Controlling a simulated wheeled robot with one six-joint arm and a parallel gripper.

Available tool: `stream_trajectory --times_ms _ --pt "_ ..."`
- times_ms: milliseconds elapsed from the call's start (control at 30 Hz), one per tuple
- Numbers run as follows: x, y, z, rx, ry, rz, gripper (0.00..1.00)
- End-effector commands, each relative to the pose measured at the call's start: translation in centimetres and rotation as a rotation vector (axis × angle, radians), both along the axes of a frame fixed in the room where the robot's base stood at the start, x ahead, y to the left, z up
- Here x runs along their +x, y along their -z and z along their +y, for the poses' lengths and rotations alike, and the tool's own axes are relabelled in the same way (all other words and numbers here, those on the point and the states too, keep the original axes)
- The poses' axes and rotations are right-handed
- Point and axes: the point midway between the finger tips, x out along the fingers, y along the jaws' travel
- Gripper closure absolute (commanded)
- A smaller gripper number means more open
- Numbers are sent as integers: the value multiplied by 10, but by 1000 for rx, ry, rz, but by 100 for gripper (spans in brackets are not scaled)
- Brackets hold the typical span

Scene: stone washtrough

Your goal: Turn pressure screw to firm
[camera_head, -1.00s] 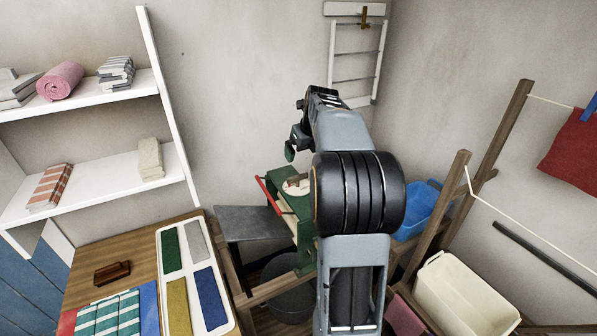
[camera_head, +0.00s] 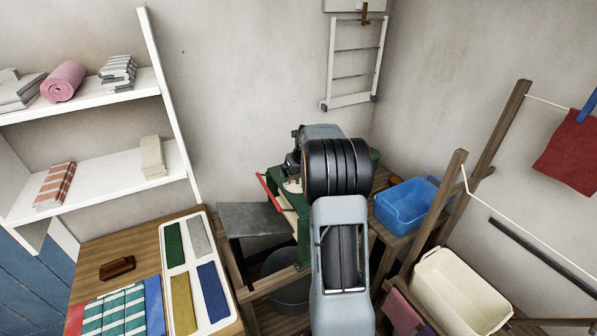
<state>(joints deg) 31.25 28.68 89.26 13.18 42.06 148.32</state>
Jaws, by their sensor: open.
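A green wringer frame (camera_head: 303,227) with a red lever (camera_head: 269,194) stands on a wooden stand in the middle of the view. My gripper (camera_head: 291,167) is low over the top of the green frame, largely hidden behind my own arm. Its fingertips are hard to make out, and I cannot tell whether they touch anything. It appears open and empty. The pressure screw and its dial are mostly hidden by the arm.
A blue basin (camera_head: 405,206) and a cream tub (camera_head: 460,292) stand to the right, beside a wooden drying rack (camera_head: 500,150). A grey board (camera_head: 250,220) is left of the wringer. A white tray (camera_head: 168,256) with coloured cloths lies on the table at lower left.

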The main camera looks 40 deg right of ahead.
Motion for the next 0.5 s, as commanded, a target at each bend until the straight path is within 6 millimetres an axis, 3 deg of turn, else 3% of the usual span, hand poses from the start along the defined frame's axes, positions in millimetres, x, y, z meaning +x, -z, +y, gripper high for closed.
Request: stream_trajectory --times_ms 300,500 --pt "1 1 0 -1 -1 -1 0" --pt "1 1 0 -1 -1 -1 19"
